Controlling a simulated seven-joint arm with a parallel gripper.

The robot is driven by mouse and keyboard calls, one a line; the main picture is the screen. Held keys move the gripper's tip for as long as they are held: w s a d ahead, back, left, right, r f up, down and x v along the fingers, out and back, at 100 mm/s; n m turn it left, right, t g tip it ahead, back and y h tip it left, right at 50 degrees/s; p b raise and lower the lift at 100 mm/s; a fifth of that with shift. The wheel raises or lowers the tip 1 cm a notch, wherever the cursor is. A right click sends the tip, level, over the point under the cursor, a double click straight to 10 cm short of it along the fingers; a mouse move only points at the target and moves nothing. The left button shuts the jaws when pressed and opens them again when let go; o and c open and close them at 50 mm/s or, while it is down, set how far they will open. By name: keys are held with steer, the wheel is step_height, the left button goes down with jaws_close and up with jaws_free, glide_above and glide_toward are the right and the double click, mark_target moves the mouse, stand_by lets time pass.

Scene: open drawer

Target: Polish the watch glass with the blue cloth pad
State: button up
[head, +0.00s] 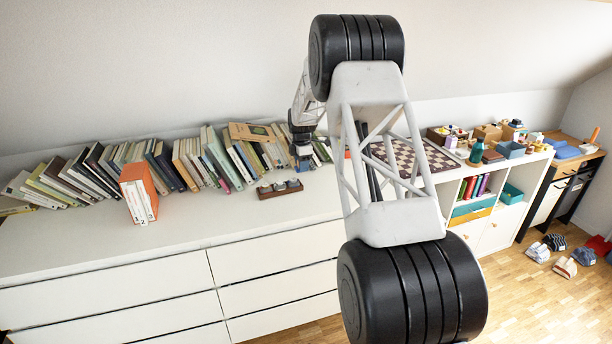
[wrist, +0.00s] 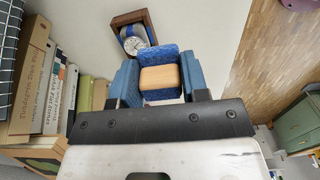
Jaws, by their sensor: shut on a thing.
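The watch (wrist: 137,44) has a round white dial and lies in a brown wooden box (wrist: 147,18) at the top of the wrist view. The blue cloth pad (wrist: 162,53) has a pale wooden grip block (wrist: 161,78). My gripper (wrist: 160,80) is shut on this block, with a blue finger on each side. The pad is just right of and below the watch in the wrist view; I cannot tell its height above the dresser. In the head view my gripper (head: 303,163) is small, beside a brown tray (head: 265,194) with several small grey items. The pad cannot be made out there.
A long row of leaning books (head: 100,168) lines the back of the white dresser top (head: 70,240). An orange-sided book set (head: 138,192) stands in front. A chessboard (head: 405,158) lies to the right. The dresser's front left is clear.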

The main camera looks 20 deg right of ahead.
steer(key=shift+w+r, duration=0.25)
steer(key=shift+w, duration=0.55)
steer(key=shift+w+r, duration=0.25)
steer(key=shift+w, duration=0.5)
steer(key=shift+w+r, duration=0.25)
steer(key=shift+w, duration=0.55)
steer(key=shift+f, duration=0.1)
